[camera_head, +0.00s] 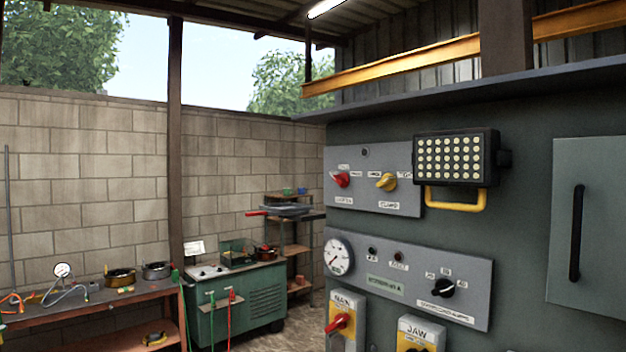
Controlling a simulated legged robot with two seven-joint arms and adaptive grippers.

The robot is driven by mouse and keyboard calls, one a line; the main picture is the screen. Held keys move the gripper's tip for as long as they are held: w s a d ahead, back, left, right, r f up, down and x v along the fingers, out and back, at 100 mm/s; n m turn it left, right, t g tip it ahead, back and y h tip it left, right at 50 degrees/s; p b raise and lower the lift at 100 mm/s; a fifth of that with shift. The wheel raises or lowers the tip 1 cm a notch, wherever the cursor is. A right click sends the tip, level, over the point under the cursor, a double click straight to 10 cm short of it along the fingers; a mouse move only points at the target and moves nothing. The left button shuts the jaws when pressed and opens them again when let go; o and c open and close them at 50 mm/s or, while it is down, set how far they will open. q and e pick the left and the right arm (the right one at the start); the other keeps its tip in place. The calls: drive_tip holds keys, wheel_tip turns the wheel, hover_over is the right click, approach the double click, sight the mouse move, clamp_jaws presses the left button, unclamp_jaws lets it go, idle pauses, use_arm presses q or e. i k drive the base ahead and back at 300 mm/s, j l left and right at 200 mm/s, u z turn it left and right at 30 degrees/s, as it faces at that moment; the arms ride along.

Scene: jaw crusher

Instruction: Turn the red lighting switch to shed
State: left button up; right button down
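The red lighting switch (341,180) is a red knob at the left of the upper grey panel (350,203) on the dark green machine cabinet. Small labels sit around it, and a plate below it appears to read "LIGHTING"; the position labels are too small to read surely. Its pointer looks turned sideways, but I cannot tell which position it is set to. To its right on the same panel is a yellow knob (386,182) with a plate that appears to read "CLAMP". Neither of my grippers shows in the head view.
A lamp (455,158) with a yellow bracket juts out right of the panel. Below are a gauge (338,256), a black selector (442,288) and a red main switch (338,324). A workbench (90,308) and green cart (238,300) stand left. Space before the upper panel looks clear.

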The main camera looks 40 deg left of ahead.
sight(342, 179)
drive_tip(key=u, duration=1.1)
